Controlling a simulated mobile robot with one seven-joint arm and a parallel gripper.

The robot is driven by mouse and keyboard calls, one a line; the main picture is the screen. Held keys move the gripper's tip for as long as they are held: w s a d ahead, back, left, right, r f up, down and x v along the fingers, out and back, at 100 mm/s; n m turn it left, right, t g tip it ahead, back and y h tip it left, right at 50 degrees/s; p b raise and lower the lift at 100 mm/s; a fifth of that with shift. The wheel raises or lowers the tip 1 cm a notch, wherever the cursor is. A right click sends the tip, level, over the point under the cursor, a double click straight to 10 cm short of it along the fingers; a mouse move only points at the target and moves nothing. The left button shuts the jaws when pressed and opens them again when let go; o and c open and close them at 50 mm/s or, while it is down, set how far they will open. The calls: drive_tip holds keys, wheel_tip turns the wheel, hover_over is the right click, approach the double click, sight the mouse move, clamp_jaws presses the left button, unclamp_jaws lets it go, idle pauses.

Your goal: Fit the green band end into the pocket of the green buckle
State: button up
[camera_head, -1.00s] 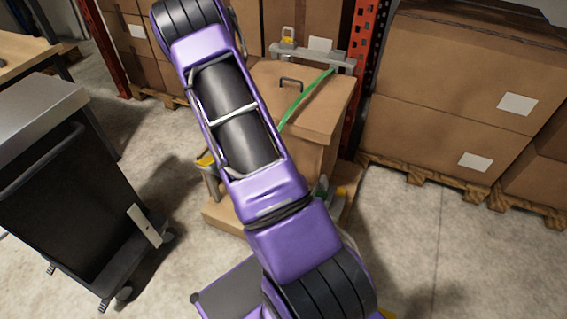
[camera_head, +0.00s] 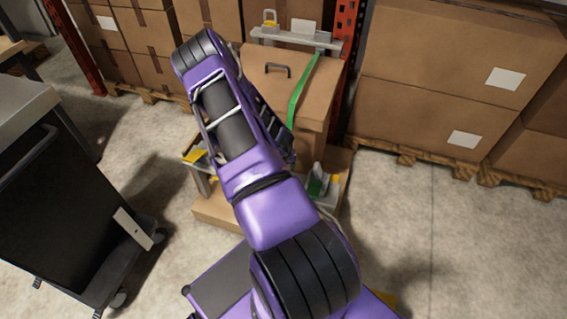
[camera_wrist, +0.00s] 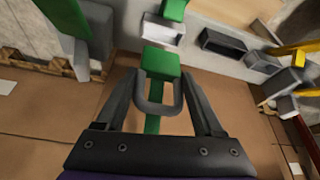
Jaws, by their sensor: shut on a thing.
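The green band end (camera_wrist: 160,64) is a green block in the middle of the wrist view, with a grey loop handle (camera_wrist: 157,108) on it. My gripper (camera_wrist: 160,82) is shut on the loop handle, one finger at each side. The green band (camera_wrist: 152,125) runs back behind the loop; in the head view it crosses the carton (camera_head: 303,90). Just beyond the band end is a pale pocket (camera_wrist: 163,31) with a green part (camera_wrist: 173,9) above it, apparently the green buckle. I cannot tell whether band end and pocket touch. In the head view my arm hides the gripper.
A dark grey open box (camera_wrist: 222,43) is right of the pocket, with yellow parts (camera_wrist: 298,59) farther right. A large green upright part (camera_wrist: 68,17) stands at left. In the head view, a dark cart (camera_head: 70,200) stands left; stacked cartons (camera_head: 440,85) stand right.

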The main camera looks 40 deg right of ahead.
drive_tip(key=shift+f+b, duration=2.05)
drive_tip(key=shift+f, duration=1.25)
drive_tip(key=o, duration=1.4)
drive_tip(key=shift+r, duration=0.1)
drive_tip(key=p+v, duration=0.3)
drive_tip(key=v, duration=1.4)
drive_tip(key=shift+p, duration=0.35)
drive_tip(key=shift+a, duration=0.1)
